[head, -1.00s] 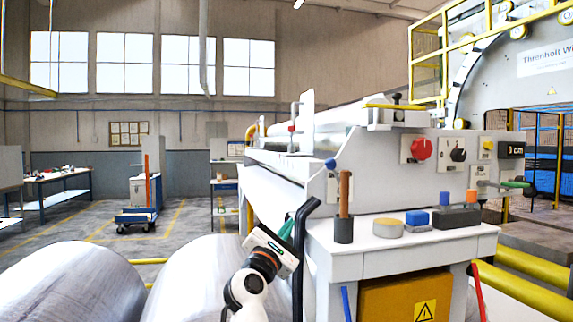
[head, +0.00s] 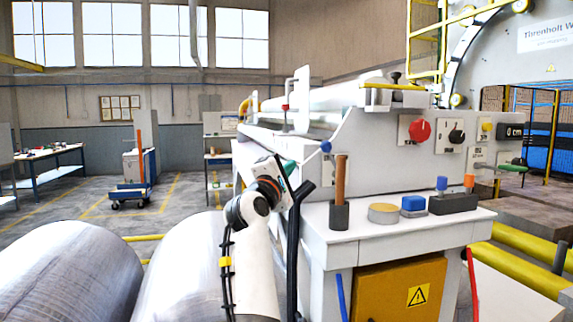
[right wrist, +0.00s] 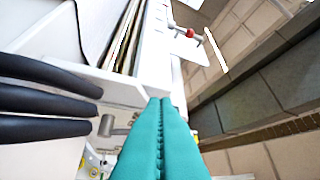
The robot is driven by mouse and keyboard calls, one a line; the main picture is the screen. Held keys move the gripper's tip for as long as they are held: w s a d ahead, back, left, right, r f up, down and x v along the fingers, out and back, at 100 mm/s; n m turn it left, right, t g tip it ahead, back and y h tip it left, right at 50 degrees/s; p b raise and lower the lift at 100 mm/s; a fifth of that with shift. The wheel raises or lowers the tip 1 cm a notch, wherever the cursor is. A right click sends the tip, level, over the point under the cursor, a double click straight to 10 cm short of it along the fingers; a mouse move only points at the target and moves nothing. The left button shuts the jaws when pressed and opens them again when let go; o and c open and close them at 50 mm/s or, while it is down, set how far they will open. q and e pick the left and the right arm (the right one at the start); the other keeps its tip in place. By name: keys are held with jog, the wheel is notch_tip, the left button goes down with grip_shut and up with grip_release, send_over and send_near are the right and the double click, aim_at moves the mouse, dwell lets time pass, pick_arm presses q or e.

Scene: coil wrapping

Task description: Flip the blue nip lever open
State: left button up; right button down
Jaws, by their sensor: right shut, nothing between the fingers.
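A lever with a blue ball knob (head: 326,146) sits at the near end of the white machine's side plate, above the small table. I cannot clearly tell its angle. My right gripper (head: 289,168) has teal fingers and is just left of and slightly below the blue knob in the head view, apart from it in the picture. In the right wrist view its teal fingers (right wrist: 162,135) are pressed together and empty, pointing along the machine. The blue knob cannot be made out there. My left gripper is not in view.
A black bent bar (head: 295,240) stands beside my right arm. Large metal rolls (head: 72,275) lie at the lower left.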

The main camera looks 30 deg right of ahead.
aim_at(332, 161)
jog(key=p+x, duration=0.2)
jog(key=x, duration=0.3)
jog(key=shift+d+r, duration=0.2)
jog(key=shift+d, duration=0.05)
jog(key=s+d+p, duration=0.1)
jog(key=s+d+r+p, duration=0.1)
jog(key=p, duration=0.1)
jog(key=shift+s+d, duration=0.2)
jog(key=shift+d, duration=0.2)
jog(key=shift+w, duration=0.1)
jog(key=shift+d+r+m+g, duration=0.1)
jog(key=shift+r+m+g, duration=0.15)
jog(key=shift+m+g, duration=0.15)
